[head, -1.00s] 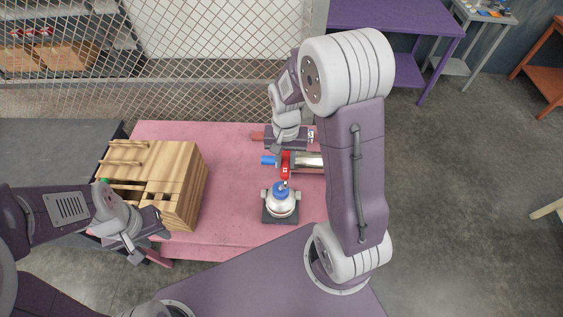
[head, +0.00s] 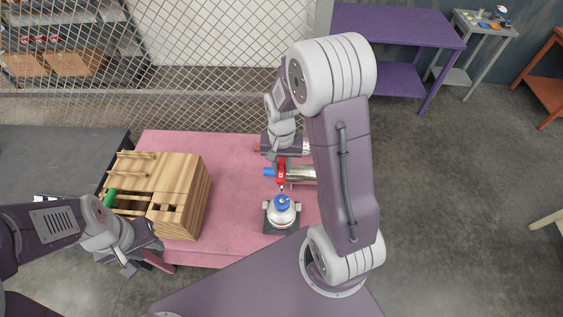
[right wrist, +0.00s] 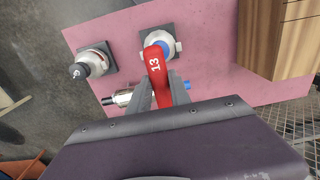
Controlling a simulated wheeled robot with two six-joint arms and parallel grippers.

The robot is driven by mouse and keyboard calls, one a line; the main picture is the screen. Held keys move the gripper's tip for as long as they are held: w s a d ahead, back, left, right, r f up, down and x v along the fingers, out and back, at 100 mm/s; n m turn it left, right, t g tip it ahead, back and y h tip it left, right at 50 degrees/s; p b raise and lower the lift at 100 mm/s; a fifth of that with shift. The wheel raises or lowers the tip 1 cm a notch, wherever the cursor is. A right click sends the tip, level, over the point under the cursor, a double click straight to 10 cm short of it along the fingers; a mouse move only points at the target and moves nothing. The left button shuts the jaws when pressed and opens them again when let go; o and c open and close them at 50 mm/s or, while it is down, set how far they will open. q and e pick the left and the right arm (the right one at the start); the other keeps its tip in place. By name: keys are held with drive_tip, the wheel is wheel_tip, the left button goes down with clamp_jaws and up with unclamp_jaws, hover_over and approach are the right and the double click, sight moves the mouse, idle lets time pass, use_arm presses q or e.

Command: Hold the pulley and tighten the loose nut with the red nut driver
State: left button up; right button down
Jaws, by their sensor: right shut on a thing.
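My right gripper (right wrist: 163,92) is shut on the red nut driver (right wrist: 155,68), whose handle is marked 13. The driver also shows in the head view (head: 281,172), above a silver unit with a blue top (head: 282,202) on a dark square base. Whether its tip touches the unit cannot be told. A second unit (right wrist: 94,62), with a dark tip, stands beside it in the right wrist view; my arm hides it in the head view. Which part is the pulley or the loose nut is unclear. My left gripper (head: 129,268) hangs left of the table's front edge, its jaws unclear.
A wooden holder (head: 180,177) with a green-handled tool (head: 110,198) stands on the left of the pink table (head: 237,170). A silver cylinder (head: 302,174) lies behind the blue-topped unit. The table between holder and unit is clear. A wire fence (head: 220,100) is behind.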

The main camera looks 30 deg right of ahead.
sight(282, 167)
drive_tip(key=shift+s+f, duration=0.1)
drive_tip(key=shift+f, duration=1.15)
wheel_tip(282, 167, down, 3)
drive_tip(key=b, duration=0.3)
drive_tip(key=shift+f, duration=0.1)
drive_tip(key=shift+r+p, duration=0.85)
drive_tip(key=shift+r, duration=0.1)
drive_tip(key=shift+r+p, duration=0.95)
drive_tip(key=shift+r, duration=0.5)
drive_tip(key=shift+r+b, duration=0.3)
drive_tip(key=shift+r, duration=1.75)
